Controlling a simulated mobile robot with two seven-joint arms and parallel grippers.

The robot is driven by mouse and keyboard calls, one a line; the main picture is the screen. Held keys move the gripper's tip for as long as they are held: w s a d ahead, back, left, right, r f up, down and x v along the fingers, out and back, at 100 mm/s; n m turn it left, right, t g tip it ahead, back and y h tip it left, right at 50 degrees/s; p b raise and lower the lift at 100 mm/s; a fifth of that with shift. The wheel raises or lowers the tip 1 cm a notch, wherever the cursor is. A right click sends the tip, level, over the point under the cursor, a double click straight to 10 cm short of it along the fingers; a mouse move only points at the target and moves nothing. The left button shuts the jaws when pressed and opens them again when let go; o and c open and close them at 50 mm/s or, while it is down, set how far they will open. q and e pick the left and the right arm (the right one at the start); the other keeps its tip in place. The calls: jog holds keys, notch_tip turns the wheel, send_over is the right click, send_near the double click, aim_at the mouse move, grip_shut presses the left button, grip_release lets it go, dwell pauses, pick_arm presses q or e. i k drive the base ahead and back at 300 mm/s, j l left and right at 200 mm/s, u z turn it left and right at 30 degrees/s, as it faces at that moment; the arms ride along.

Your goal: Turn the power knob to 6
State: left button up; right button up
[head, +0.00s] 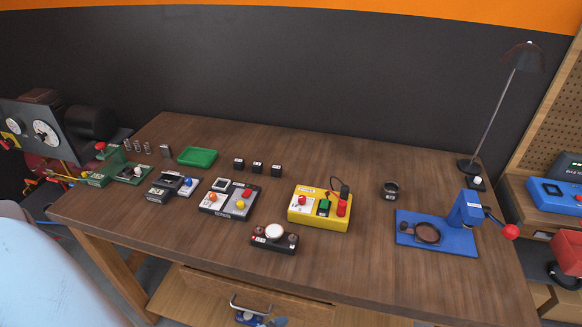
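I cannot make out which control is the power knob, since the labels are too small to read. A grey machine at far left carries a white round dial (46,134). No setting can be read on any of them. Neither of my grippers is in view.
The wooden table (340,265) holds several other small devices, a green tray (198,156) and a blue press (462,217) with a red-ended lever. A desk lamp (525,58) stands at back right. The table is fairly clear between the yellow box and the press.

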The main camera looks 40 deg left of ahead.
aim_at(302, 199)
jog(key=u, duration=1.05)
